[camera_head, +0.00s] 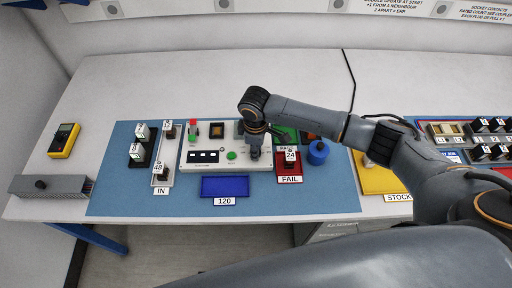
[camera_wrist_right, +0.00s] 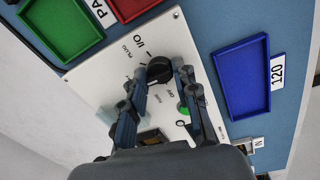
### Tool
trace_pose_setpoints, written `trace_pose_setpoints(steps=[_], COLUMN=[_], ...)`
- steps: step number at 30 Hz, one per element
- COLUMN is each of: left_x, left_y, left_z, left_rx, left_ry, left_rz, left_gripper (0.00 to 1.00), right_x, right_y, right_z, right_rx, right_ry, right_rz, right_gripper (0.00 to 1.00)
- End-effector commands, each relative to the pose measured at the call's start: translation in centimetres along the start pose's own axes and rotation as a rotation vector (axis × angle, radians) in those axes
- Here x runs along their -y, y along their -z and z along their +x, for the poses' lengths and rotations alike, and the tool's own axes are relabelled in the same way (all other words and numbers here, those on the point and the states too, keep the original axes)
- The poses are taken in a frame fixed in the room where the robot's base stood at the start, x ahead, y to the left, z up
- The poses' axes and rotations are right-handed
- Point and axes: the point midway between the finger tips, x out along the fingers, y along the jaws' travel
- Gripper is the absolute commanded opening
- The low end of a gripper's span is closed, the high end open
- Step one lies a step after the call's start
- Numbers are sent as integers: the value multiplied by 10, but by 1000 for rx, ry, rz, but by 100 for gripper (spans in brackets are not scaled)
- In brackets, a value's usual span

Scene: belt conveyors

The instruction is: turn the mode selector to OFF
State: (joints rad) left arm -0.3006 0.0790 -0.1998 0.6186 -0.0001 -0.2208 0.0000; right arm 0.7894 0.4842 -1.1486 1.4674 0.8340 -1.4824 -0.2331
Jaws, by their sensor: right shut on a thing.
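The white control panel (camera_head: 207,168) stands on the blue mat, and my right gripper (camera_head: 254,153) reaches down onto its right part. In the right wrist view the black mode selector knob (camera_wrist_right: 158,67) sits on the panel (camera_wrist_right: 100,85). Labels I/O, PLUG, FUSE and OFF are printed around it. My right gripper (camera_wrist_right: 161,76) has one finger on each side of the knob and is shut on it. I cannot tell which label the knob points to. My left gripper is in neither view.
A green button (camera_head: 231,155) is on the panel. The blue tray (camera_head: 225,186) lies in front of it. The red FAIL tray (camera_head: 289,174) and a blue round part (camera_head: 318,151) are close on the right. The IN rack (camera_head: 163,170) stands left.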

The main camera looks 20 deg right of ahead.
Motion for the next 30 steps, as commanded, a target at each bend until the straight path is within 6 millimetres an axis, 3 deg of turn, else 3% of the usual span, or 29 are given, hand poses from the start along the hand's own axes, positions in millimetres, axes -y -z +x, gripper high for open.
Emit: trace_pose_setpoints(steps=[19, 30], left_x=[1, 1], left_y=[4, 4], left_z=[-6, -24], left_rx=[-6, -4], left_ry=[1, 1], left_rz=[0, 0], left_gripper=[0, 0], right_x=[2, 3], right_y=[0, -1], right_z=[1, 0], right_rx=[-5, -22], right_ry=[4, 6], right_rz=[-72, -349], right_gripper=[0, 0])
